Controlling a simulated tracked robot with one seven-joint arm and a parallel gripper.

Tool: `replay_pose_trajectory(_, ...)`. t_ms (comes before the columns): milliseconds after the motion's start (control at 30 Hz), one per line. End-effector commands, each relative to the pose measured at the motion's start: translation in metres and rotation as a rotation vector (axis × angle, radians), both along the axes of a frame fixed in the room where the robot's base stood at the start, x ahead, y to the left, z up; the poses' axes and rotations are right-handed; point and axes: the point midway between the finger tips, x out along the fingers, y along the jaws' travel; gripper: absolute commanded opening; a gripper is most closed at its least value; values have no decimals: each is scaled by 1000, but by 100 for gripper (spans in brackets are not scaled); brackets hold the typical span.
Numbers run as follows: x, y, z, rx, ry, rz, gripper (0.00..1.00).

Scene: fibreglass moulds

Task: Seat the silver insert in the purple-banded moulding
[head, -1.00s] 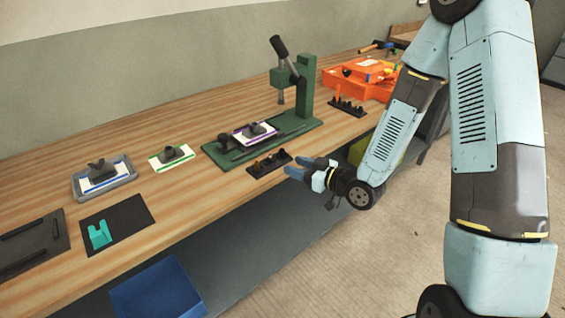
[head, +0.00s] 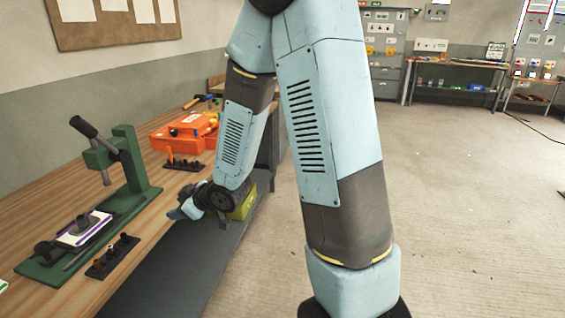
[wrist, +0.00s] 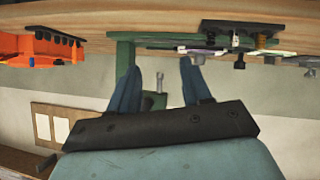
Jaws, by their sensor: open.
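The purple-banded moulding (head: 82,231) lies on the green press base at left in the head view, with a dark grey piece on top of it. A black rack (head: 113,257) in front of the press holds small dark and brown pieces. The rack also shows in the wrist view (wrist: 268,27). I cannot tell which piece is the silver insert. My gripper (head: 178,211) is at the bench's front edge, right of that rack. In the wrist view its blue fingers (wrist: 158,68) are apart with nothing held between them.
The green press (head: 128,165) with its black lever stands on the bench. A second black rack (head: 183,163) and orange cases (head: 185,130) stand farther back. A yellow-green bin (head: 245,203) is below the bench edge. Open floor (head: 470,190) lies to the right.

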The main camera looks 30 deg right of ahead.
Motion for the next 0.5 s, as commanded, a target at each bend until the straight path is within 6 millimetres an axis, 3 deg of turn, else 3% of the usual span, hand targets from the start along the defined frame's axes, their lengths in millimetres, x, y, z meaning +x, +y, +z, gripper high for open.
replay_pose_trajectory(267, -4, -67, 57, -139, 58, -225, 48)
replay_pose_trajectory(500, -33, -120, 106, -192, 138, -424, 48)
